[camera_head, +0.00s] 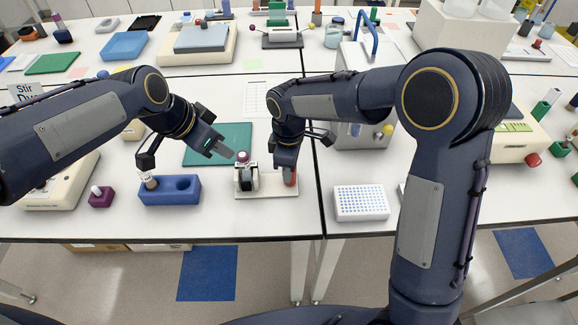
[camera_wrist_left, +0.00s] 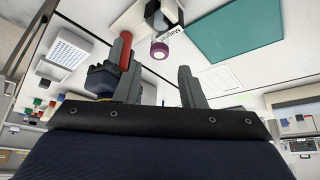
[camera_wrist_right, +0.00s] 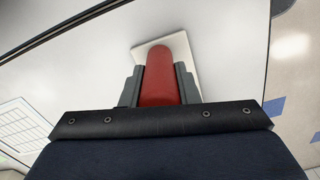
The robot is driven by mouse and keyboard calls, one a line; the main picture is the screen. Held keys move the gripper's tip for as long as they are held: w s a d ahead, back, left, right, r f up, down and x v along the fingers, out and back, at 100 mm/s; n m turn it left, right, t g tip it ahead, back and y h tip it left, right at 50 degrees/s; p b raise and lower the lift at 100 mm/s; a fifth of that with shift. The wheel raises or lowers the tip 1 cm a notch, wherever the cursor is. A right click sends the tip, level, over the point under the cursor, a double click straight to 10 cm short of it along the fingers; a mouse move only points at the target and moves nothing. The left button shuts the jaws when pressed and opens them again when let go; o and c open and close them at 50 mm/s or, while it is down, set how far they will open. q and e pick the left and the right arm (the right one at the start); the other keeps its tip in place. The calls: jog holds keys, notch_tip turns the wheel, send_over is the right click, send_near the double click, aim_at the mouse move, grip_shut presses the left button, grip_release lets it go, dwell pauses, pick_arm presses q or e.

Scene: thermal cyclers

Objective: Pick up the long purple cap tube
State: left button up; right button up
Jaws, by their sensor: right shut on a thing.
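The purple cap tube (camera_head: 242,157) stands in a small white and black holder (camera_head: 245,180) on the table; in the left wrist view its round purple cap (camera_wrist_left: 160,51) shows between and beyond my fingertips. My left gripper (camera_head: 222,149) is open and empty, up and left of the cap. My right gripper (camera_head: 287,163) points down and is shut on a red upright piece (camera_head: 290,177) at the right end of the holder's white base; this red piece (camera_wrist_right: 160,75) sits between both fingers in the right wrist view. The tube's body is mostly hidden.
A blue block with wells (camera_head: 170,191) and a purple block (camera_head: 101,197) lie left. A white well plate (camera_head: 361,203) lies right. A teal mat (camera_head: 232,133) lies behind. Clear table lies in front of the holder.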

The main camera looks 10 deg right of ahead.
aim_at(242, 155)
pick_arm(q)
jog(key=o, duration=0.3)
jog(key=shift+w+d, duration=0.15)
jog(key=shift+o, duration=0.2)
jog(key=w+d+y, duration=0.1)
jog(key=w+d+r+n+g+y, duration=0.1)
jog(key=w+d+n+g, duration=0.1)
jog(key=shift+r+y, duration=0.35)
jog(key=shift+y, duration=0.05)
jog(key=shift+n+g+y, duration=0.7)
jog(key=shift+n+y, duration=0.2)
jog(key=f, duration=0.1)
jog(key=d+f, duration=0.1)
jog(key=f, duration=0.3)
jog(key=shift+w+d+f, duration=0.2)
jog(key=shift+w, duration=0.1)
jog(key=shift+s+f, duration=0.15)
jog(key=shift+f, duration=1.2)
jog(key=shift+s+f, duration=0.15)
jog(key=shift+f, duration=1.2)
